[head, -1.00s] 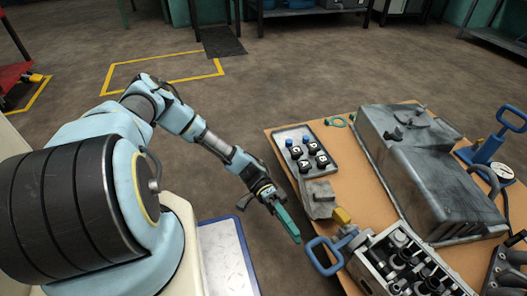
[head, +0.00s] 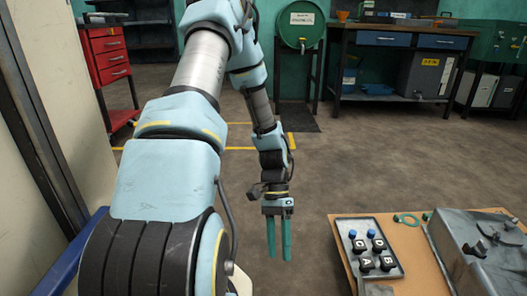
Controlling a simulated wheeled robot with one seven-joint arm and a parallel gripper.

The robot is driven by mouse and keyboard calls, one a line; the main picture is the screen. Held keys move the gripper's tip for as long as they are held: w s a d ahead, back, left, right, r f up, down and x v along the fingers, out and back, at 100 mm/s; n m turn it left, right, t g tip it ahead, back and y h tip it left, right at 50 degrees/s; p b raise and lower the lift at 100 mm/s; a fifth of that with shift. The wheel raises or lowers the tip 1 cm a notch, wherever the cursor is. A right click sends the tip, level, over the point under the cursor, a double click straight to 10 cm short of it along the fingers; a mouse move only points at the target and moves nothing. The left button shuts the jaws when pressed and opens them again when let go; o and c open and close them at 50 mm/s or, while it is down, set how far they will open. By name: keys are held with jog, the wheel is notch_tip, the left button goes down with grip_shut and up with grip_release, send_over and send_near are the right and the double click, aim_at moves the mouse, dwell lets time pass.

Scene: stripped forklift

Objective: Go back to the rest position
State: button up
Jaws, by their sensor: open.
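My gripper (head: 279,252) hangs pointing down in the middle of the head view, with its two long green fingers apart and nothing between them. It is in front of bare floor, left of the tan workbench (head: 345,246) and apart from it. My arm rises from the lower left, bends at the top and comes down to the gripper.
A red drawer cabinet (head: 108,58), green drum (head: 300,27) and dark bench (head: 403,42) stand behind. Open floor lies between.

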jog(key=w+a+r+n+t+p, duration=0.15)
jog(key=a+r+n+t, duration=0.3)
jog(key=r, duration=0.55)
jog(key=w+a+r+n+t+p, duration=0.1)
jog(key=w+a+r+n+t, duration=0.35)
jog(key=r, duration=0.65)
notch_tip(320, 180, up, 38)
jog(key=s+a+p, duration=0.1)
jog(key=p, duration=3.7)
jog(key=shift+s+a+f, duration=0.15)
jog(key=shift+s+a, duration=0.1)
jog(key=shift+a, duration=0.05)
jog(key=shift+d, duration=0.1)
